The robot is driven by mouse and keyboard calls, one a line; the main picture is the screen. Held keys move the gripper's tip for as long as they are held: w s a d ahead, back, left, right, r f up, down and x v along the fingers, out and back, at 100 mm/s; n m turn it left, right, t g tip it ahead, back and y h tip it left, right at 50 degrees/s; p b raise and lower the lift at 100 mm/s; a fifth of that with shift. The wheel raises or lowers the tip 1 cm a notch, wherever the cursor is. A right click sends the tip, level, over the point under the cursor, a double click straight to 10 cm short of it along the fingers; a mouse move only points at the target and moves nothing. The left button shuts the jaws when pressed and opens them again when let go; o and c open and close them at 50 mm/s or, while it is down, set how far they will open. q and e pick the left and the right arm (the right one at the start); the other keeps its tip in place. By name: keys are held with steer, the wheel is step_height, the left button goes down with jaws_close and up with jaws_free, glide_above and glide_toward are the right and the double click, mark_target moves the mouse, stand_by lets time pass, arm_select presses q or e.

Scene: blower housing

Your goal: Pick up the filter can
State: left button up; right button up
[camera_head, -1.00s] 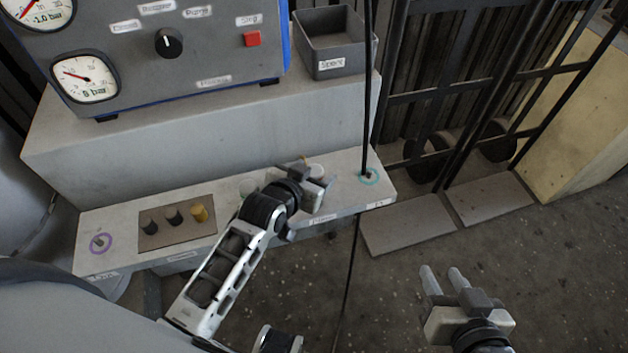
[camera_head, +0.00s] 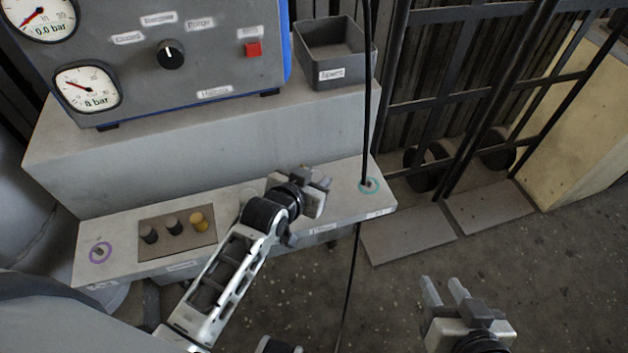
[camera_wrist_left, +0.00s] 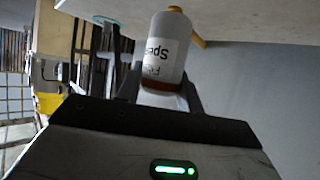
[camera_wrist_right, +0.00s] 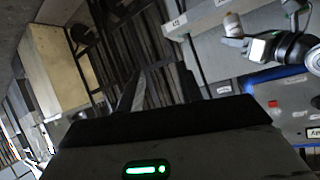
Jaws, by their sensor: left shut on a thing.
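The filter can (camera_wrist_left: 167,47) is a pale cylinder with a yellowish end and a printed label, upside down in the left wrist view and only partly readable. My left gripper (camera_head: 318,183) is shut on it above the right part of the bench ledge. The can also shows at that gripper in the right wrist view (camera_wrist_right: 233,24). My right gripper (camera_head: 445,291) is open and empty, out over the floor at the lower right.
The ledge (camera_head: 115,226) holds a plate with dark and yellow plugs (camera_head: 199,222), a purple ring and a teal ring (camera_head: 369,185). A black cable hangs near the teal ring. A grey bin (camera_head: 349,82) stands behind, beside the gauge panel (camera_head: 190,65). A dark rack is at right.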

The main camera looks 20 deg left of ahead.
arm_select(q)
steer(key=s+a+r+p, duration=0.3)
steer(key=s+a+r, duration=0.3)
steer(key=s+r, duration=0.6)
steer(key=shift+s, duration=0.3)
